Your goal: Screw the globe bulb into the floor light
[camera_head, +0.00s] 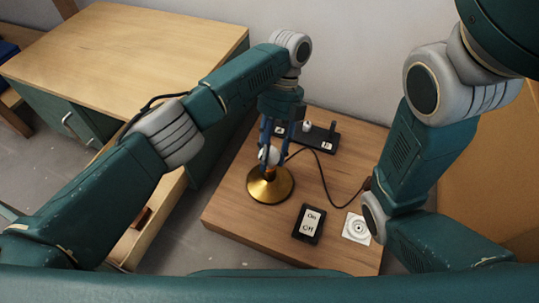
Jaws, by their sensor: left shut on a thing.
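The floor light is a round gold base (271,186) with a short upright centre, standing on the low wooden table. My left gripper (271,147) points down directly above it, shut on the white globe bulb (268,156). The bulb is right over the middle of the gold base. I cannot tell whether its thread is inside the socket, as the meeting point is small and partly hidden. My right arm comes in at the right, but its gripper is out of view.
The wooden table (238,217) also bears a black on/off switch (309,223), a white wall-type socket plate (356,228) and a black holder (321,137) with small parts at the back. A dark cable (324,181) curves across it. A desk (130,50) with an open drawer stands left.

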